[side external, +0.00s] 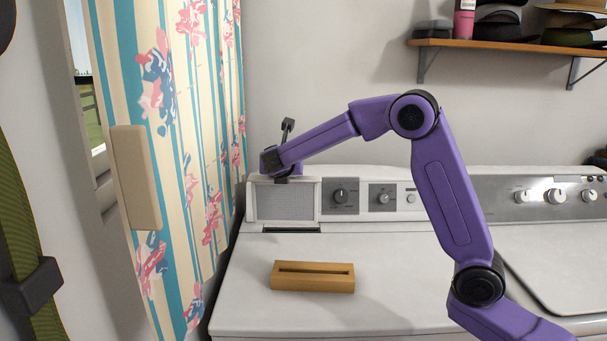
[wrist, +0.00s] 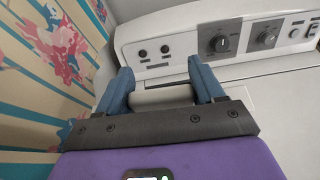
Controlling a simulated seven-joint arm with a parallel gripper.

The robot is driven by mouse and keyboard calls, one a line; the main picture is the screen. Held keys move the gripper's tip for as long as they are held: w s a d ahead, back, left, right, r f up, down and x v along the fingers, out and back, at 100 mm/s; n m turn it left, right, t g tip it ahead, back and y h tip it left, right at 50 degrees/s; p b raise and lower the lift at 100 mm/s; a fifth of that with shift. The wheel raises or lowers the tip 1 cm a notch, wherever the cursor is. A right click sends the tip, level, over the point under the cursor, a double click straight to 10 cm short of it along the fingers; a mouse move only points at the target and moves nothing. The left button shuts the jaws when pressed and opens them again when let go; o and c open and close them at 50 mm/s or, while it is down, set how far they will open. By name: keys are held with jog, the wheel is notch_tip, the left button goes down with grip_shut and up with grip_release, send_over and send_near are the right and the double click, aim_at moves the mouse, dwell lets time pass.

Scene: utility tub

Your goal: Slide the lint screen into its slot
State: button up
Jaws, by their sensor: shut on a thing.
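The lint screen (side external: 285,202) is a grey mesh panel in a light frame, upright in front of the left end of the dryer's control panel. My gripper (side external: 282,178) is shut on its top edge from above. In the wrist view, my gripper's blue fingers (wrist: 162,80) stand on either side of a pale bar (wrist: 163,95), the screen's top part. The slot (side external: 292,230) is a dark narrow opening in the machine top, just below the screen's lower edge. Whether that edge has entered the slot, I cannot tell.
A wooden block (side external: 313,279) with a long groove lies empty on the machine top, in front of the slot. Control knobs (side external: 341,196) are right of the screen. A floral curtain (side external: 185,120) hangs close on the left.

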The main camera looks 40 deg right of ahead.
jog(key=r+x, duration=0.1)
jog(key=x, duration=1.6)
jog(key=shift+w+d+f, duration=0.1)
jog(key=shift+d+f, duration=0.05)
jog(key=shift+f, duration=1.3)
jog(key=shift+w+d+f, duration=0.1)
jog(key=shift+f, duration=1.3)
jog(key=shift+f, duration=4.45)
